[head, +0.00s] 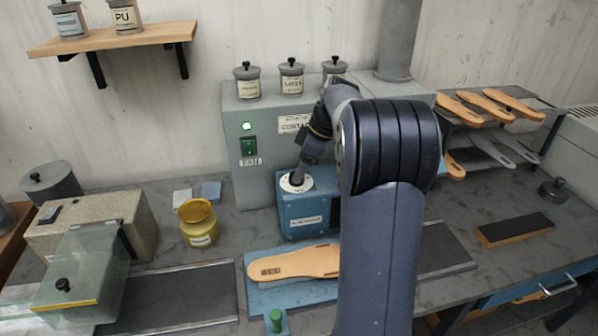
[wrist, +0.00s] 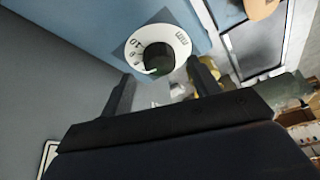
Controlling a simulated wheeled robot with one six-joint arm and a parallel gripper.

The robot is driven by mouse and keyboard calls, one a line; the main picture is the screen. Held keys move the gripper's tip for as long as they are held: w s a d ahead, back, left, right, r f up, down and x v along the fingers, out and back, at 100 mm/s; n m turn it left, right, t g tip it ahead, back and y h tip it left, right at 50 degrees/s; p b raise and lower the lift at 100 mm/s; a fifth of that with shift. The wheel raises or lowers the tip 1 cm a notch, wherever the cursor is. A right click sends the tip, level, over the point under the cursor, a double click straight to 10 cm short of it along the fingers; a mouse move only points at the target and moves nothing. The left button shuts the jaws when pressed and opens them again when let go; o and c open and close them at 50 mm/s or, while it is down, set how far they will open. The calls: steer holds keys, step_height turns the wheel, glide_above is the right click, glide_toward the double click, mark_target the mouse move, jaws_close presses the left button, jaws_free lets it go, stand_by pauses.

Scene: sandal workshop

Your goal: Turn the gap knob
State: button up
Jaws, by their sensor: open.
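The gap knob (wrist: 156,57) is dark and round, with a pale green pointer mark, on a white dial (wrist: 154,31) with black markings. The dial sits on the blue box; in the head view the dial (head: 291,186) is on top of the blue box (head: 302,222). My gripper (wrist: 161,72) is open and empty, with one finger to each side of the knob's near edge in the wrist view. I cannot tell whether the fingers touch it. In the head view my gripper (head: 299,174) is just above the dial and hides the knob.
A grey cabinet (head: 246,175) with a green fan switch stands behind the box. A yellow jar (head: 199,228) stands to its left. A tan sole (head: 295,263) lies on a blue plate in front. Racked soles (head: 485,108) are at the right.

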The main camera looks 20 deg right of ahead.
steer(key=v, duration=0.8)
steer(key=shift+r, duration=0.2)
steer(key=x, duration=1.1)
steer(key=shift+s+d+p, duration=0.1)
steer(key=shift+p, duration=0.2)
steer(key=shift+r, duration=0.1)
